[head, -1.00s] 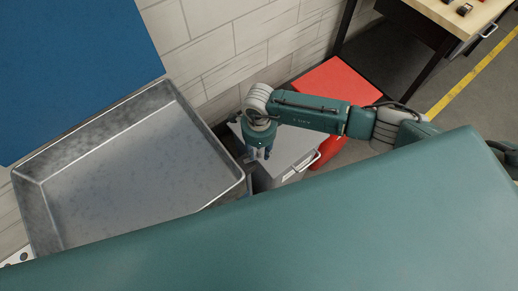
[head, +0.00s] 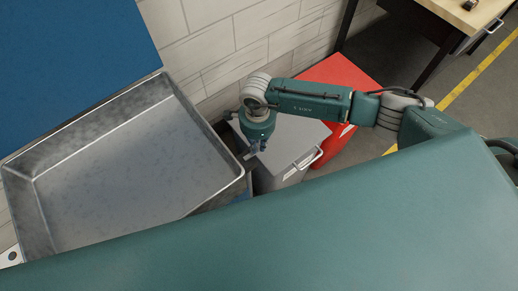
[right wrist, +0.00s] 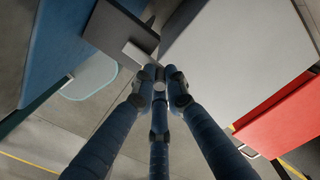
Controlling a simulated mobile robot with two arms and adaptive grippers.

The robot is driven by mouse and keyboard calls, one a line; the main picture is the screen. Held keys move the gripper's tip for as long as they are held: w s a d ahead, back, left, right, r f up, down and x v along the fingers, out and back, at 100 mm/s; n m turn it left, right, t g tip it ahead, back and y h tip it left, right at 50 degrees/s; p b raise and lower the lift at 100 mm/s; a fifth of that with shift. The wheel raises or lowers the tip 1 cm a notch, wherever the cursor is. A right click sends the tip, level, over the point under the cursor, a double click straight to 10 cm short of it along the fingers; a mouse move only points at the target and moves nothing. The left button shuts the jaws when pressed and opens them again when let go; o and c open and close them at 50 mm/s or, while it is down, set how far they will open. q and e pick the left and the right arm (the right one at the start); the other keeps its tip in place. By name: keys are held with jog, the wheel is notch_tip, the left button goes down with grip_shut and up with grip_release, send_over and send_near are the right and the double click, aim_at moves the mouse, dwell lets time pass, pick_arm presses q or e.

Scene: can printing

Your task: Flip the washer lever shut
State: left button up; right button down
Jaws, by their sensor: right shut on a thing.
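The washer lever, a small grey bar (right wrist: 139,53), shows at the top of the right wrist view beside a darker grey block. My right gripper (head: 254,148) is beside the right corner of the metal basin (head: 212,130). In the right wrist view its blue fingers (right wrist: 160,80) come together and are shut at the end of the lever. The exact contact is partly hidden by the fingertips. In the head view the lever is too small and covered to make out clearly. My left gripper is not in view.
A grey lidded bin (head: 290,133) stands close to my right gripper, with a red bin (head: 345,75) beside it. A white block wall (head: 225,45) rises behind. A wooden-topped table (head: 465,14) is at the top right. My own green body covers the lower part of the head view.

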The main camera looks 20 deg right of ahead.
aim_at(258, 145)
jog(key=shift+w, duration=0.1)
jog(key=c, duration=1.8)
grip_release()
jog(key=shift+o, duration=0.2)
jog(key=shift+r, duration=0.25)
notch_tip(258, 145, up, 12)
jog(key=shift+f, duration=0.2)
